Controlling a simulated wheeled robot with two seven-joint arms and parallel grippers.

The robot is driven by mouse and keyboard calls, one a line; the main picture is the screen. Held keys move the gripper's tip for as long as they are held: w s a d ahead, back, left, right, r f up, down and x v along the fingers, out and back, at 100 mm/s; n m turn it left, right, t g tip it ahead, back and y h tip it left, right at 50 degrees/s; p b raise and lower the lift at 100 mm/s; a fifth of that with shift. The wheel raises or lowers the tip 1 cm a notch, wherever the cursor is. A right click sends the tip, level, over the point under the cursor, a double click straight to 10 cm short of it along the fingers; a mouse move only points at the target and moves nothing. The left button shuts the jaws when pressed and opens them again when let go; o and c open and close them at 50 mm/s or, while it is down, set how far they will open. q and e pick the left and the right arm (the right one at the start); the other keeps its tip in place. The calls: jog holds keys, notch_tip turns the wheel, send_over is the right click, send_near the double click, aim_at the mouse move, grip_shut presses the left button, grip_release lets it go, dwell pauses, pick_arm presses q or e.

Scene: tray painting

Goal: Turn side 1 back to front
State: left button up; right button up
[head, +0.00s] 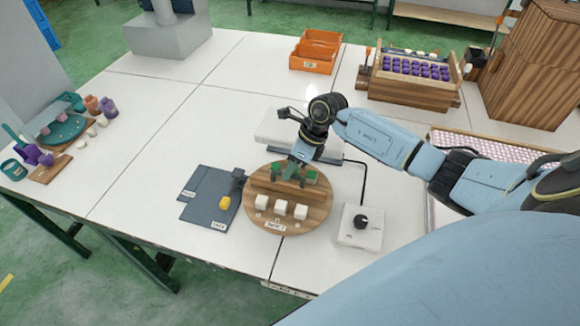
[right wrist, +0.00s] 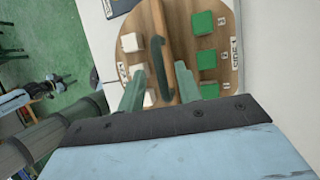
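The round wooden turntable (head: 318,222) stands near the table's front edge. A wooden divider (head: 262,184) with a dark green handle (right wrist: 158,55) crosses its middle. In the head view, white cubes (head: 281,207) are on the near half and green cubes on the far half, partly hidden by my gripper. In the right wrist view the "SIDE 1" label (right wrist: 236,50) is beside the green cubes (right wrist: 206,60). My right gripper (head: 290,177) is over the divider. Its fingers (right wrist: 161,90) are apart, either side of the handle; contact is not visible.
A white box with a black knob (head: 361,221) is close on the right. An orange bin (head: 312,60) and a wooden crate (head: 408,90) stand farther back.

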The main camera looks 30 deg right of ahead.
jog(key=shift+w+a+f, duration=0.1)
jog(key=shift+a+f, duration=0.05)
jog(key=shift+f, duration=0.25)
jog(key=shift+c, duration=0.2)
grip_shut()
